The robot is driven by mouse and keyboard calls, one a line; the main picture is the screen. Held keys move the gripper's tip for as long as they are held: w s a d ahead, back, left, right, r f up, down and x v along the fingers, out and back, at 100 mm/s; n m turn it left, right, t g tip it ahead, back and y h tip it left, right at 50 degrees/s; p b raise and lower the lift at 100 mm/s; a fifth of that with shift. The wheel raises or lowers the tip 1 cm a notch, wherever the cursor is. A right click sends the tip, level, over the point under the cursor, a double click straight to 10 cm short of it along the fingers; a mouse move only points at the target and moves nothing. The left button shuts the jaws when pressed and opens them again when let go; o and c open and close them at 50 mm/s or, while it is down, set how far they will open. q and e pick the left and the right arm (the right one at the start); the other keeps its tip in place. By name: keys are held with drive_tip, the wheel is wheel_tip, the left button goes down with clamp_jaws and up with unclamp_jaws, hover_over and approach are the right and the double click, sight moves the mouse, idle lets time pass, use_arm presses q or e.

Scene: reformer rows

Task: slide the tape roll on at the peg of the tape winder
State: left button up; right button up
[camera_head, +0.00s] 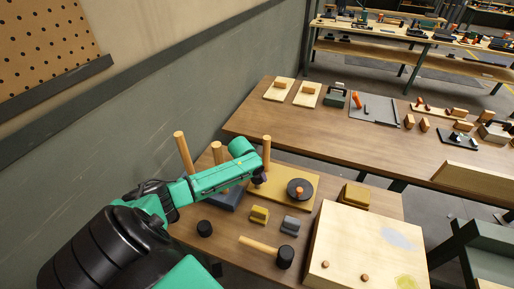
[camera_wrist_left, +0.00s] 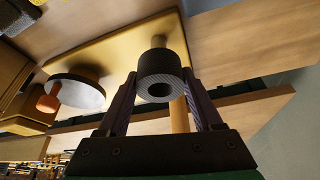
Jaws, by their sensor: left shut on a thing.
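The tape winder is a yellow board (camera_head: 308,177) with a dark disc and an orange knob (camera_head: 299,187). A tall wooden peg (camera_head: 267,149) rises by its left end, with its foot behind my gripper. My left gripper (camera_head: 259,181) is at that end. In the left wrist view its fingers are shut on the dark, ring-shaped tape roll (camera_wrist_left: 157,68). The roll's hole looks empty. A wooden peg (camera_wrist_left: 180,115) shows behind the roll, seemingly beside it rather than through it; contact cannot be told. The head view mostly hides the roll. My right gripper is not in view.
Two wooden posts (camera_head: 182,152) stand left of my gripper, near a dark blue block (camera_head: 229,199). Yellow and grey blocks (camera_head: 290,225), a mallet (camera_head: 285,257) and a black cylinder (camera_head: 205,229) lie in front. A big pale box (camera_head: 340,235) stands right.

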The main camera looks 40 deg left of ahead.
sight(257, 182)
use_arm(q)
drive_tip(key=shift+p, duration=0.3)
idle(0.6)
drive_tip(key=shift+p, duration=0.3)
drive_tip(key=shift+f+b, duration=1.9)
drive_tip(key=shift+f, duration=0.65)
drive_tip(key=o, duration=1.4)
drive_tip(key=shift+r, duration=0.1)
